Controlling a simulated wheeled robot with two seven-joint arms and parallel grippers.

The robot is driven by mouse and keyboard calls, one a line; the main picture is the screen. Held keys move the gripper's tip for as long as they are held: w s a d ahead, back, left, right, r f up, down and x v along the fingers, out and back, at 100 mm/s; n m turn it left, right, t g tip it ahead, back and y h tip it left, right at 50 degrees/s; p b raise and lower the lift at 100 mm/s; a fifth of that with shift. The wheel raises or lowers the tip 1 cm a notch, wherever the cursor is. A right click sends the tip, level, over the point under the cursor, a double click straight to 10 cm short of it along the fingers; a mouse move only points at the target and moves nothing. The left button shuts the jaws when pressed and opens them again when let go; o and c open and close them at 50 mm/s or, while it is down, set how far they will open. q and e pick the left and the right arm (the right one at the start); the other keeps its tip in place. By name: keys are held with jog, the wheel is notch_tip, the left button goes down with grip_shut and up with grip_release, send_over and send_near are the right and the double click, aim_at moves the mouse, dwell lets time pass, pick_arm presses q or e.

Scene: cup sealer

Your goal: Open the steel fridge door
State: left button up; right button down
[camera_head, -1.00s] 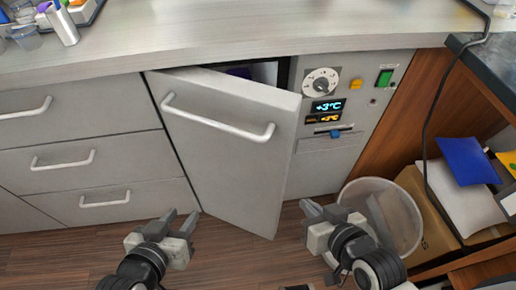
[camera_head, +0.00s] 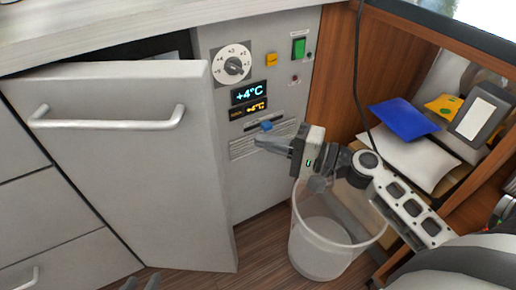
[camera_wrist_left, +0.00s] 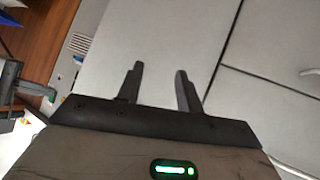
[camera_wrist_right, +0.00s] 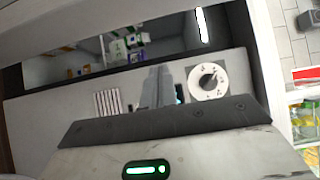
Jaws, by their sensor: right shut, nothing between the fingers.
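The steel fridge door (camera_head: 130,170) stands ajar at the left of the head view, its right edge swung out from the cabinet and a dark gap above its top. Its white bar handle (camera_head: 105,122) is on the upper front. My right gripper (camera_head: 262,143) is shut and empty before the control panel, just right of the door's free edge. The right wrist view shows its closed fingers (camera_wrist_right: 160,88) below the lit fridge interior (camera_wrist_right: 125,45). My left gripper (camera_head: 143,282) barely shows at the bottom edge. The left wrist view shows its fingers (camera_wrist_left: 160,85) apart and empty, facing the door.
The control panel (camera_head: 270,185) holds a dial (camera_head: 232,65), displays and a green switch (camera_head: 298,48). A clear bin (camera_head: 325,245) stands on the floor below my right arm. A wooden shelf (camera_head: 345,75) with a blue folder (camera_head: 403,118) is at the right. The counter overhangs the door.

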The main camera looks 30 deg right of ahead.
pick_arm(q)
jog(key=shift+s+a+f+g+p, duration=0.2)
jog(key=shift+a+g+p, duration=0.1)
jog(key=shift+p, duration=0.45)
pick_arm(e)
jog(key=w+a, duration=0.2)
jog(key=a, duration=0.5)
jog(key=shift+w+a, duration=0.2)
jog(key=shift+w, duration=0.15)
